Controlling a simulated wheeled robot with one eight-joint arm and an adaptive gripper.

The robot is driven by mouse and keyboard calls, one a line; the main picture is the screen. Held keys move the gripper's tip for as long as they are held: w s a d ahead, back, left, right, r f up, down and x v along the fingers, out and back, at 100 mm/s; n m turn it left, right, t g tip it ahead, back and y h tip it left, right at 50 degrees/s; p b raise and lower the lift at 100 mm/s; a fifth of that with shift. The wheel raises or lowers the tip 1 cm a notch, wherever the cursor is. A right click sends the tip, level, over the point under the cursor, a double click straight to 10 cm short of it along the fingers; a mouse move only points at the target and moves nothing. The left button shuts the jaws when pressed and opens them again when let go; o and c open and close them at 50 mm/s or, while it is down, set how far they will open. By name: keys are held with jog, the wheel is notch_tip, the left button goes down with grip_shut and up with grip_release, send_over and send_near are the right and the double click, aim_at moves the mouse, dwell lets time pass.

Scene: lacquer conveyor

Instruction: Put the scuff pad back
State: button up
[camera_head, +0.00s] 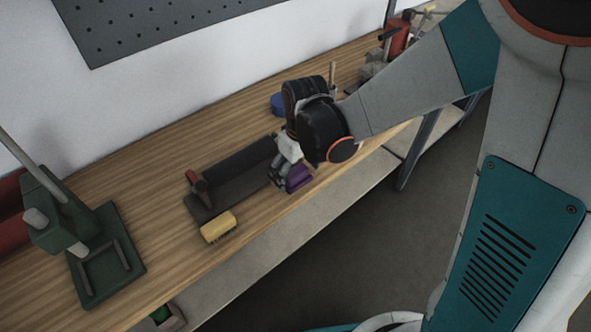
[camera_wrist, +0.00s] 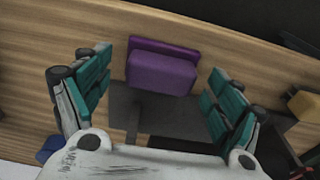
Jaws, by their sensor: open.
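A purple two-level block, which looks like the scuff pad (camera_wrist: 163,73), lies by the front edge of the wooden bench. It also shows in the head view (camera_head: 298,178), beside the right end of a dark flat base (camera_head: 213,206). My gripper (camera_head: 283,172) is low over that end of the base, partly hidden by my wrist. In the wrist view my gripper (camera_wrist: 160,64) has its two teal fingers spread wide, one to each side of the purple block. Clear gaps show on both sides, and nothing is held.
A yellow block (camera_head: 218,227) lies by the bench's front edge, left of the gripper. A green press-like stand (camera_head: 105,258) is at the far left. A blue round item (camera_head: 277,104) sits behind my wrist. A red canister (camera_head: 398,38) stands at the far end.

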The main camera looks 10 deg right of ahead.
aim_at(299, 174)
notch_tip(299, 174, up, 11)
jog(key=s+p, duration=0.1)
jog(key=p, duration=0.7)
jog(key=shift+d+r, duration=0.2)
jog(key=shift+d, duration=0.15)
